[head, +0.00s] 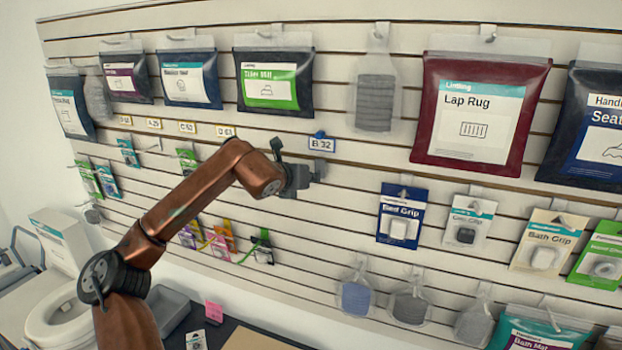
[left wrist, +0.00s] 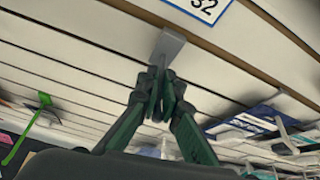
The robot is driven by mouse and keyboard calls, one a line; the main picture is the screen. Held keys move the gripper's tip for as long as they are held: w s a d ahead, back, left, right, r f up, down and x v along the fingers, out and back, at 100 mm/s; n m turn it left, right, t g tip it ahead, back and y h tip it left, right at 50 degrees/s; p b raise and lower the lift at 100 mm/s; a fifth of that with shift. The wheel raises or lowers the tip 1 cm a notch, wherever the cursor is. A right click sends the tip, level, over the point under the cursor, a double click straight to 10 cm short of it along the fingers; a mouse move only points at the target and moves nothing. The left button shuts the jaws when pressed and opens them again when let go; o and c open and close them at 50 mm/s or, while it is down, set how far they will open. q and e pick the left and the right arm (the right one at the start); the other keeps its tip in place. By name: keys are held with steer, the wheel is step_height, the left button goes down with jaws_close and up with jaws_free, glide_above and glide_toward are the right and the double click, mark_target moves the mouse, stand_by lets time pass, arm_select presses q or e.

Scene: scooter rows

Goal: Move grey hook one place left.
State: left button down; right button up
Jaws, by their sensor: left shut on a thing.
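The grey hook (left wrist: 171,46) shows in the left wrist view as a pale plate at the slatted wall, below a blue-edged tag. My left gripper (left wrist: 160,88) is shut on the hook's shaft, and its fingers hide much of it. In the head view my left gripper (head: 300,178) reaches the middle of the wall, just under the tag marked B 32 (head: 321,145). The hook's plate (head: 319,170) shows there only as a small grey patch. I cannot tell whether the plate is seated in the slot. My right gripper is not in view.
The slatted wall (head: 350,230) holds hanging packs. A Bed Grip pack (head: 402,222) hangs right of my gripper, and a grey roll in a clear bag (head: 376,95) hangs above right. Small packs (head: 262,250) hang lower left. Bare slats lie around the gripper.

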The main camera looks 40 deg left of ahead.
arm_select(q)
steer(key=shift+s+d+b, duration=0.2)
steer(key=shift+s+b, duration=0.4)
steer(key=shift+s, duration=0.05)
steer(key=shift+s+d+b, duration=0.2)
steer(key=shift+s+b, duration=0.4)
steer(key=shift+s, duration=0.05)
steer(key=shift+s+d+r+b, duration=0.1)
steer(key=shift+s+d+b, duration=0.1)
steer(key=shift+s+b, duration=0.35)
steer(key=shift+s+d+r+b, duration=0.15)
steer(key=shift+s+b, duration=0.2)
steer(key=shift+s, duration=0.3)
steer(key=s+a+b, duration=0.3)
steer(key=a+b, duration=0.5)
steer(key=a, duration=0.3)
steer(key=shift+s+f, duration=0.2)
stand_by(1.0)
